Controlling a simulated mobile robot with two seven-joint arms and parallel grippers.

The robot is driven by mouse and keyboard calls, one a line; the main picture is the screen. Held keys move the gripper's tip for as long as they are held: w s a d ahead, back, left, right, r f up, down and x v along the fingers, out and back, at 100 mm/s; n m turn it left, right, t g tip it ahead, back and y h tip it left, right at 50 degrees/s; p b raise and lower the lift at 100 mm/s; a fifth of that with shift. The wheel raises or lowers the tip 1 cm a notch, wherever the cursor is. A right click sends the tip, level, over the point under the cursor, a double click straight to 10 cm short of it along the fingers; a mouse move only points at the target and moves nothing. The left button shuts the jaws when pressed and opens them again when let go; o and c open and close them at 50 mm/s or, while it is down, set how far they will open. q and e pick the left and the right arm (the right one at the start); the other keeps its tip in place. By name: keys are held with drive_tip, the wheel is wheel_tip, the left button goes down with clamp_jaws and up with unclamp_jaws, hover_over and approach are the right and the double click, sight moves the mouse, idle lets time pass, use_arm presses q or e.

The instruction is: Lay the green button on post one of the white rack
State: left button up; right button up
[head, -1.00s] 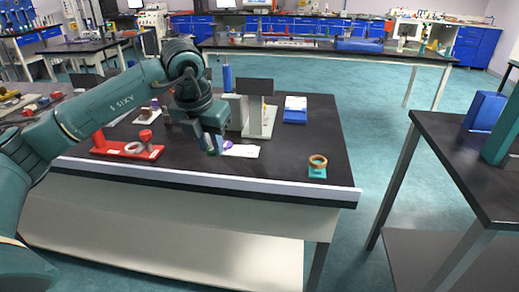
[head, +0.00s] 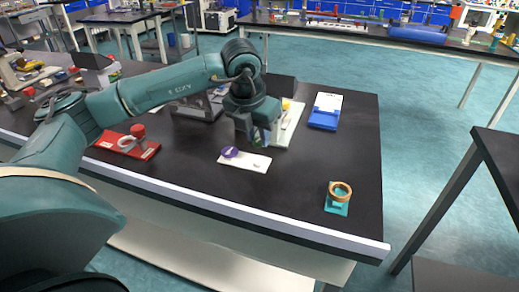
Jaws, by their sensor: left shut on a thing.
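The white rack (head: 255,163) is a flat white plate near the middle of the black table. A purple button (head: 230,152) lies at its left end; the right part looks bare. My left gripper (head: 261,142) points down just behind the right part of the rack. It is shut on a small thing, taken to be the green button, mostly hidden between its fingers. I cannot tell its exact height above the table. My right gripper is not in view.
A red rack (head: 145,152) with a red knob and a pale ring stands to the left. A blue tray (head: 326,113) lies at the back right. A teal stand with a brown ring (head: 341,191) is near the front right. A pale board (head: 294,117) lies behind the gripper.

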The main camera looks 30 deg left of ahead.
sight(256, 143)
use_arm(q)
drive_tip(key=shift+s+x, duration=0.2)
drive_tip(key=shift+x, duration=0.55)
drive_tip(key=shift+s+x, duration=0.15)
drive_tip(key=shift+x, duration=0.6)
drive_tip(key=shift+s+x, duration=0.2)
drive_tip(key=shift+x, duration=0.6)
drive_tip(key=shift+d+f, duration=0.1)
drive_tip(key=shift+f, duration=0.05)
drive_tip(key=shift+f, duration=0.2)
drive_tip(key=o, duration=0.9)
drive_tip(key=shift+o, duration=0.2)
drive_tip(key=shift+r, duration=0.1)
drive_tip(key=v, duration=1.2)
drive_tip(key=shift+r, duration=0.1)
